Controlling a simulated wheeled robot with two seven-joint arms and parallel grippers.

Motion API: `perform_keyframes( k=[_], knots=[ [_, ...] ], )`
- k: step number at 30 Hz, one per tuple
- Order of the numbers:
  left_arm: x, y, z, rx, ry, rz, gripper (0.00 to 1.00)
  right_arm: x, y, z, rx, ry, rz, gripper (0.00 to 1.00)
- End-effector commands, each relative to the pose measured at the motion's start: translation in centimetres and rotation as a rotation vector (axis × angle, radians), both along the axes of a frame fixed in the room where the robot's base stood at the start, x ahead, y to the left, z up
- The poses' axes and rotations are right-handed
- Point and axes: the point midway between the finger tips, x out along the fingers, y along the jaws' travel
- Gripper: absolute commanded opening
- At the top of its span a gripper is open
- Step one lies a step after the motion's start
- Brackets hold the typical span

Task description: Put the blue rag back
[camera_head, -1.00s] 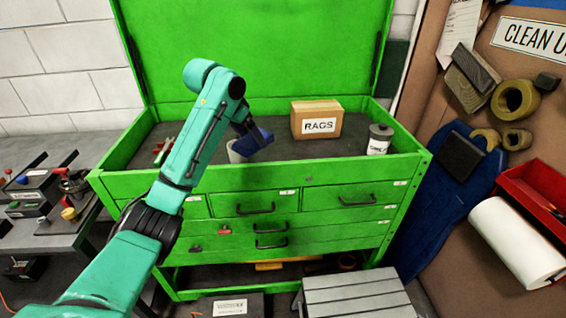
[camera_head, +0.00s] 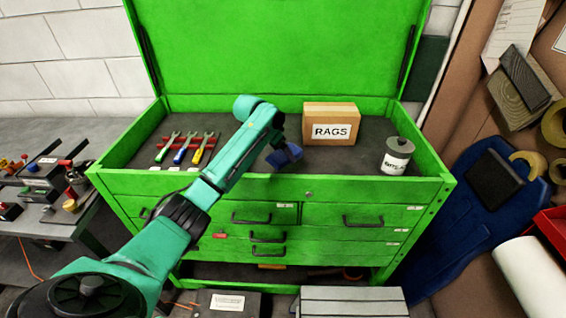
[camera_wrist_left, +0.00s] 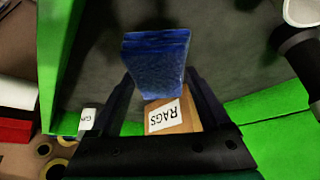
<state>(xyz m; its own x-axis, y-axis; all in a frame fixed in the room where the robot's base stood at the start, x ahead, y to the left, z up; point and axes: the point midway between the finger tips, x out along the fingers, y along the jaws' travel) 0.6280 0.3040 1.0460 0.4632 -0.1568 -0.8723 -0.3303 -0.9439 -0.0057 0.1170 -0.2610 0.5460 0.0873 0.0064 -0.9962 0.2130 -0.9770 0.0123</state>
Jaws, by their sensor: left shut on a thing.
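The blue rag (camera_head: 284,155) is a small folded block of cloth, held over the dark top tray of the green tool chest. My left gripper (camera_head: 277,146) is partly hidden by its own arm in the head view. In the left wrist view its fingers are shut on the blue rag (camera_wrist_left: 157,65). The cardboard box marked RAGS (camera_head: 331,134) stands on the tray to the right of the rag. It also shows in the left wrist view (camera_wrist_left: 168,117), beyond the rag. The box's inside cannot be seen. My right gripper is not in view.
The green chest (camera_head: 345,187) has raised walls and an upright lid behind. A grey can (camera_head: 397,157) stands in the tray's right corner. Bare tray shows around the box.

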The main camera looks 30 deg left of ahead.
Motion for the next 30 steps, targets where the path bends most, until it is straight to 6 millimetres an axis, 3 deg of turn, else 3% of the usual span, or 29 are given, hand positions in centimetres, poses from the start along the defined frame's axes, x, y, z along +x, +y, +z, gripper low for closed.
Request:
perform_keyframes(
  k=[10, 17, 18, 19, 30],
  knots=[
    [-0.1, 0.1, -5.7, 0.001, 0.002, 0.001, 0.28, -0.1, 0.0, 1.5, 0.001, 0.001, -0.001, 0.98],
    [0.0, 0.1, -6.2, 0.001, -0.002, 0.001, 0.28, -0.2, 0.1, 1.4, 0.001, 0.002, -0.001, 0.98],
    [0.0, 0.1, -6.2, 0.002, -0.001, 0.001, 0.95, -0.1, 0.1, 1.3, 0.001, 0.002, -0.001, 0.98],
    [0.0, 0.1, -6.2, 0.002, -0.001, 0.001, 1.0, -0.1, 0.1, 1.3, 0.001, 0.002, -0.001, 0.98],
    [-0.4, 0.3, -5.4, 0.001, -0.002, 0.001, 1.0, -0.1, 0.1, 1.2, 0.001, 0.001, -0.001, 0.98]
  ],
)
